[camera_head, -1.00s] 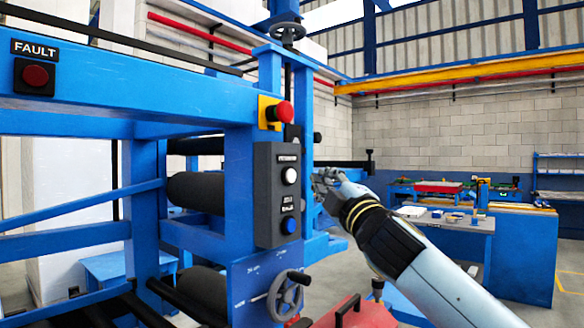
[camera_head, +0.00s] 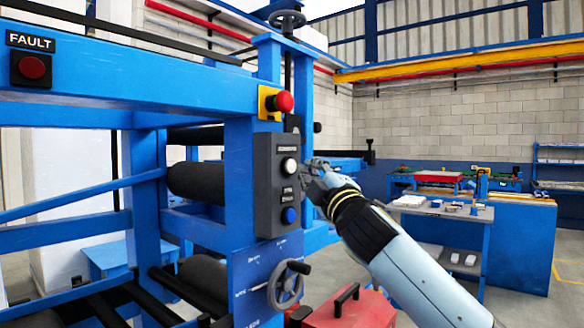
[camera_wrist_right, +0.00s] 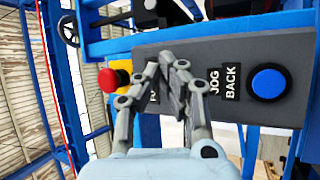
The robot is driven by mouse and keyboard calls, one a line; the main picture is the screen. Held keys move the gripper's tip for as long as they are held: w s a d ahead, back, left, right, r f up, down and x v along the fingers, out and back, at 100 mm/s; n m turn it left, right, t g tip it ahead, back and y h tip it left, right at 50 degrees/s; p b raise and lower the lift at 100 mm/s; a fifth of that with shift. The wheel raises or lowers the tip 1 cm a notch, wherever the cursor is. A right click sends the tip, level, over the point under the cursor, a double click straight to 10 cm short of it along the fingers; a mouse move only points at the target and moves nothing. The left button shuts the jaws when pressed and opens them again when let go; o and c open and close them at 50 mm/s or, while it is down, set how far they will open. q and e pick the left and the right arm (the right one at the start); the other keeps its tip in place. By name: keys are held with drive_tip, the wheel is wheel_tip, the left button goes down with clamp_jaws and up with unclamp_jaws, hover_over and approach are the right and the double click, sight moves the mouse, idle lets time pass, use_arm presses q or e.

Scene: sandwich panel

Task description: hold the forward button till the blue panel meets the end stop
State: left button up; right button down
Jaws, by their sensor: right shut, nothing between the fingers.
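A dark control box (camera_head: 263,190) on the blue machine frame carries a white button (camera_head: 289,166) above a blue button (camera_head: 290,215). In the wrist view the blue button (camera_wrist_right: 268,84) sits beside a "JOG BACK" label (camera_wrist_right: 223,82). My right gripper (camera_head: 308,166) is shut and empty, just right of the white button. In the wrist view its fingertips (camera_wrist_right: 170,74) lie over the box between the part-covered label starting with F and "JOG BACK", hiding the white button. I cannot tell whether they touch it. I cannot make out the blue panel or end stop. My left gripper is out of view.
A red emergency button (camera_head: 284,102) on a yellow plate sits just above the box. A handwheel (camera_head: 286,285) sticks out below. A red case (camera_head: 350,308) stands low in front. A "FAULT" sign (camera_head: 30,41) is at upper left. A workbench (camera_head: 440,214) is behind right.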

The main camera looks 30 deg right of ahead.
drive_tip(key=shift+w, duration=0.15)
idle(0.8)
drive_tip(key=shift+w+a, duration=0.2)
drive_tip(key=shift+w, duration=0.05)
drive_tip(key=shift+w+a, duration=0.1)
drive_tip(key=shift+w, duration=0.25)
idle(0.8)
drive_tip(key=shift+s, duration=0.1)
drive_tip(key=shift+s+d, duration=0.25)
drive_tip(key=shift+s, duration=0.4)
drive_tip(key=shift+s+d+b, duration=0.3)
drive_tip(key=shift+s+d, duration=0.05)
drive_tip(key=shift+s, duration=0.45)
drive_tip(key=shift+s+d+b, duration=0.3)
drive_tip(key=shift+s, duration=0.45)
drive_tip(key=shift+s+d+b, duration=0.3)
drive_tip(key=shift+s+d, duration=0.05)
drive_tip(key=shift+s, duration=0.45)
